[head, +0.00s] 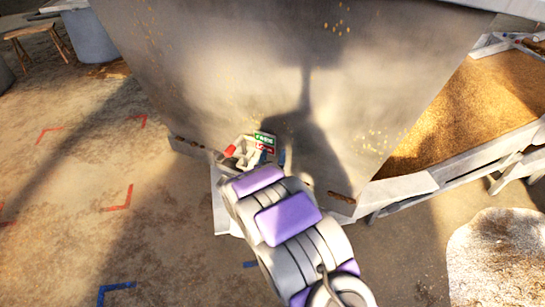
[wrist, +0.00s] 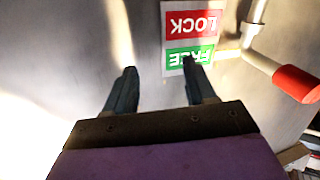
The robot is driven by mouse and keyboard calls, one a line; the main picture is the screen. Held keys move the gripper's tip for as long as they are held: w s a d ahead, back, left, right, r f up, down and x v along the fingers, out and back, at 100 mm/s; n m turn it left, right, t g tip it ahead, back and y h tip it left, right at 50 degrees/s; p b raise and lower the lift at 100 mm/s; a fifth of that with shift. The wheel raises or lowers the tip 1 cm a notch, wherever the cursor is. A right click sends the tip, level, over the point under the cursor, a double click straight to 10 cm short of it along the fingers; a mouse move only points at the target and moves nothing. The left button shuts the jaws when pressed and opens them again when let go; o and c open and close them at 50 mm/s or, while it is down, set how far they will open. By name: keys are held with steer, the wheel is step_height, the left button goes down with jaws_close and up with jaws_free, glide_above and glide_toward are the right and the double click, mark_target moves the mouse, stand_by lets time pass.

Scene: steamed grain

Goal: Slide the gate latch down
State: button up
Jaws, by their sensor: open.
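The gate latch is a pale metal rod with a red handle (wrist: 297,83), at the right of the wrist view and low on the hopper face in the head view (head: 230,151). A label with a red LOCK panel (wrist: 194,24) and a green FREE panel (wrist: 189,58) is beside it. It reads upside down in the wrist view and upright in the head view, with green above red. My gripper (wrist: 160,68) is open and empty, in front of the panel just below the label in the wrist view. The red handle is outside the fingers, to their right.
The large grey metal hopper (head: 270,70) stands directly in front of my arm. A wooden-framed bed of grain (head: 480,110) is at the right, with a pale, grainy mound (head: 495,255) below it. Open floor (head: 70,190) with red and blue tape marks lies at the left.

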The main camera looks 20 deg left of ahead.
steer(key=s+d+p, duration=0.1)
steer(key=s+d, duration=0.1)
steer(key=s, duration=1.5)
steer(key=shift+d, duration=0.3)
